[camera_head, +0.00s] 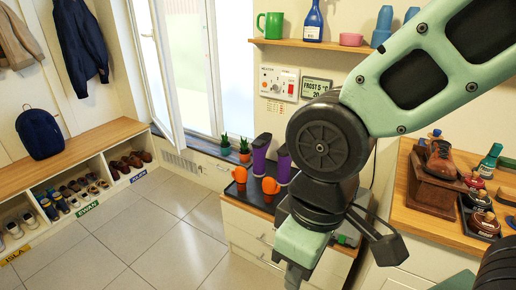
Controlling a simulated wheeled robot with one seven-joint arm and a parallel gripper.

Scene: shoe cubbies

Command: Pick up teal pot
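A green mug-like vessel with a handle (270,25) stands at the left end of the wall shelf. A teal bottle (490,158) stands at the far right on the wooden counter. My gripper (295,277) hangs low in the middle, in front of the white cabinet and apart from both. Its fingertips are dark and partly cut off by the bottom edge, so whether they are open or shut does not show. My arm hides part of the cabinet top and the wall behind.
Orange mugs (270,185) and purple vessels (261,156) stand on a dark tray on the cabinet. A blue bottle (313,22), a pink bowl (351,39) and blue cups share the wall shelf (310,44). Shoe polishing things fill the right counter (425,218). The tiled floor (150,240) is clear.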

